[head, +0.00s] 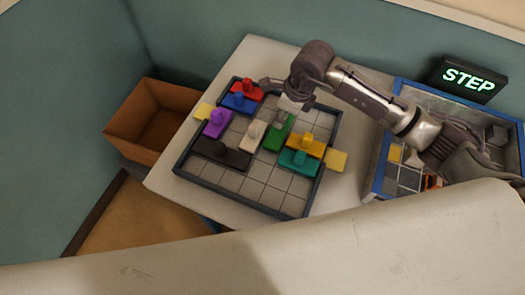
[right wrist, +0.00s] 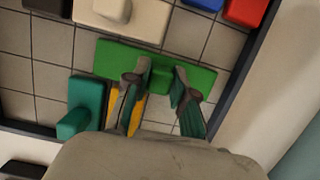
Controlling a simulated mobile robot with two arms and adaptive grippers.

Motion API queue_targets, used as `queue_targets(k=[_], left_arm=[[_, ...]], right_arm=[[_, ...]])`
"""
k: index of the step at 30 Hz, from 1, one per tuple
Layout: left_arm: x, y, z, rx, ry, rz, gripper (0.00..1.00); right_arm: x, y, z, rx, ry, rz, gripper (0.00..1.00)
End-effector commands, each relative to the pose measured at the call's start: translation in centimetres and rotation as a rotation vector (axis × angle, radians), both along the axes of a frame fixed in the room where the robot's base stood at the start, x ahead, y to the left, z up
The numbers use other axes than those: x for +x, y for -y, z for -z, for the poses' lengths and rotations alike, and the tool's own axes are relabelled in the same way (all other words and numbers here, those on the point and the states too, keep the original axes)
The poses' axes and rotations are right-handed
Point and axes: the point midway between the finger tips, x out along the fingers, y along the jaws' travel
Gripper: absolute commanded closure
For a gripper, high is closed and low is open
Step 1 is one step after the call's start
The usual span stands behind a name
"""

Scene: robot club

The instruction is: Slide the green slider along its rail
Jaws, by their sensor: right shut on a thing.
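The green slider (head: 277,136) is a long bar with a knob on a dark-framed tiled board (head: 265,193). In the head view it lies between the cream slider (head: 252,133) and the yellow slider (head: 307,146). My right gripper (head: 285,110) reaches down over it and hides part of it. In the right wrist view the green slider (right wrist: 208,77) lies across the tiles, and my right gripper (right wrist: 161,80) is shut on its knob, one finger on each side. No separate rail shows clearly. My left gripper is not in view.
Red (head: 246,90), blue (head: 238,102), purple (head: 217,124), black (head: 222,153) and teal (head: 298,161) sliders share the board. Bare tiles lie along its near side. A blue-rimmed tray (head: 376,172) stands right, a brown open box (head: 152,115) left.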

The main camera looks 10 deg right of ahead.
Motion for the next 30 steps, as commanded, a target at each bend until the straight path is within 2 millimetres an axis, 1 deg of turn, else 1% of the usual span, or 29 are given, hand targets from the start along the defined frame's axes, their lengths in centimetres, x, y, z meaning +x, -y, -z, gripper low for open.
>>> queue_targets(k=[3,30], left_arm=[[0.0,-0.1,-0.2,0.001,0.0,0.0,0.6],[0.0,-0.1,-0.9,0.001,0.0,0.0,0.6]], right_arm=[[-0.8,-0.5,0.0,0.001,-0.003,-0.003,1.0],[-6.1,-4.0,0.1,-0.003,-0.003,-0.002,1.0]])
